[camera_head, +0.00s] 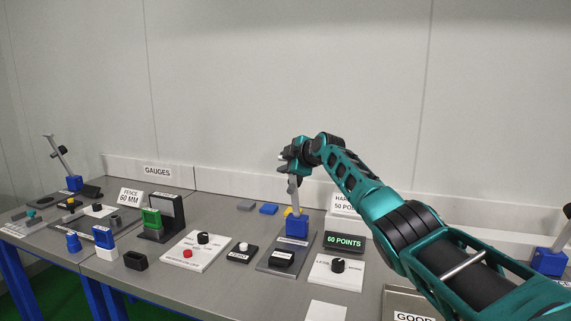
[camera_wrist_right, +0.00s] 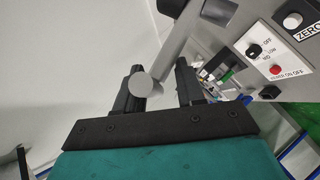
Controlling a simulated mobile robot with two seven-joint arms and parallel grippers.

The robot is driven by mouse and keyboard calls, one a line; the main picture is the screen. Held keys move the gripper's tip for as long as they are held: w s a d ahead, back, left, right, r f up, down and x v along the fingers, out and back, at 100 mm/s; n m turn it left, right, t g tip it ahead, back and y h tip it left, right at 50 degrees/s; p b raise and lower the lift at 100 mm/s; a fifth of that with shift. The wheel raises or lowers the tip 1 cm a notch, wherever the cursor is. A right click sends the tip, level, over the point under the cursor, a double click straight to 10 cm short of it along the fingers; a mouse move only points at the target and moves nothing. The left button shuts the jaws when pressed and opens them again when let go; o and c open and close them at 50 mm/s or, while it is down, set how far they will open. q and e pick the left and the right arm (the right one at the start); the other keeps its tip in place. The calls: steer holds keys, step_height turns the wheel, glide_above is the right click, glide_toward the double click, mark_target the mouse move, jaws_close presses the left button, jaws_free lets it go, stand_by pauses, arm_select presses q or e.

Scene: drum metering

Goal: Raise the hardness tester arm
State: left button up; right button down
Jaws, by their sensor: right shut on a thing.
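The hardness tester has a blue base block (camera_head: 297,226) on a dark plate in the middle of the bench. Its grey arm (camera_head: 293,192) stands steeply up from the block. My right gripper (camera_head: 285,163) is at the top of this arm and shut on it. In the wrist view, the arm's round grey end (camera_wrist_right: 142,84) shows at the fingers of my right gripper (camera_wrist_right: 162,82), overlapping the left finger. The exact contact is partly hidden. My left gripper is not in view.
A green display (camera_head: 345,241) reading 60 POINTS stands right of the tester, near a knob panel (camera_head: 335,271). A switch panel (camera_head: 196,251) and a small ZERO box (camera_head: 242,253) lie to its left. Another levered gauge (camera_head: 74,183) stands at far left. The wall is behind.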

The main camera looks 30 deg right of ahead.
steer(key=shift+s+d+f, duration=0.15)
steer(key=shift+d+f, duration=0.1)
steer(key=shift+d, duration=0.2)
steer(key=c, duration=1.1)
jaws_free()
steer(key=shift+d+f, duration=0.1)
steer(key=shift+f, duration=0.05)
steer(key=shift+s+r, duration=0.4)
steer(key=shift+s, duration=0.2)
steer(key=b+v, duration=0.1)
steer(key=v, duration=1)
steer(key=shift+s+r, duration=0.2)
steer(key=shift+s, duration=0.05)
